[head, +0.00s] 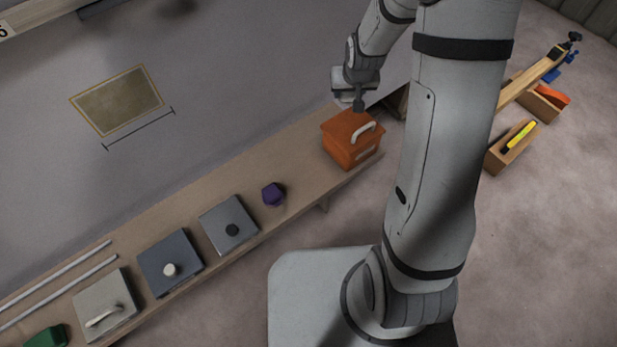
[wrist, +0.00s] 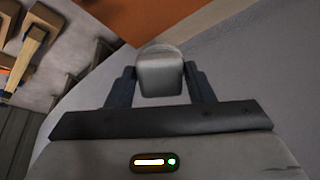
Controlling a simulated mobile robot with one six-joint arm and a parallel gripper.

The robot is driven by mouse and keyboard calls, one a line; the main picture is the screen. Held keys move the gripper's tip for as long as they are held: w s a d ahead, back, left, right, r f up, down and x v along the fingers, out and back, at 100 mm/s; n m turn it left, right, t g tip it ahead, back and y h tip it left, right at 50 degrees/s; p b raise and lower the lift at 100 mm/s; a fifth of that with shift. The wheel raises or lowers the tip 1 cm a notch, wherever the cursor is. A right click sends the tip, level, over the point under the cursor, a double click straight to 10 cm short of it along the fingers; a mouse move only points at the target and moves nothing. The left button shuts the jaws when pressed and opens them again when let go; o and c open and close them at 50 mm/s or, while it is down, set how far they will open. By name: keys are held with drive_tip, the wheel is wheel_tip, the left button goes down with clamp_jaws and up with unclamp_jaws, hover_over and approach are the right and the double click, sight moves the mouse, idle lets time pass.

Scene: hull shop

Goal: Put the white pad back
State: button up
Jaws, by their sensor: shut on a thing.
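My gripper (wrist: 160,88) is shut on a small pale grey-white piece with a rounded end, which shows between its fingers in the wrist view (wrist: 161,76). I cannot tell for sure that this is the white pad; no other plain white pad shows. In the head view my gripper (head: 357,102) is close above or behind the orange box (head: 343,148), at the right end of the bench. Whether the held piece touches the box cannot be told.
The bench (head: 170,205) also holds a purple piece (head: 273,194), plates with a dark knob (head: 222,215), white knob (head: 160,255) and white handle (head: 90,295), rods (head: 60,278) and a green piece (head: 46,338). A yellow-outlined patch (head: 117,100) marks the hull. Wooden trays (head: 497,162) stand right.

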drive_tip(key=s+a+f+n+g+b, duration=0.1)
drive_tip(key=s+a+f+n+g, duration=0.15)
drive_tip(key=s+a, duration=0.4)
drive_tip(key=s+a+f+n+g+b, duration=0.1)
drive_tip(key=s+a+f+n+g, duration=0.1)
drive_tip(key=s+a+n, duration=0.4)
drive_tip(key=shift+m+g, duration=0.25)
drive_tip(key=shift+m, duration=0.6)
drive_tip(key=f, duration=0.2)
drive_tip(key=s+f, duration=0.1)
drive_tip(key=f, duration=0.3)
drive_tip(key=shift+s+d, duration=0.2)
drive_tip(key=shift+d, duration=0.1)
drive_tip(key=shift+f+b, duration=0.5)
drive_tip(key=shift+f, duration=1.6)
drive_tip(key=shift+c, duration=0.3)
drive_tip(key=o, duration=1)
drive_tip(key=shift+r, duration=0.1)
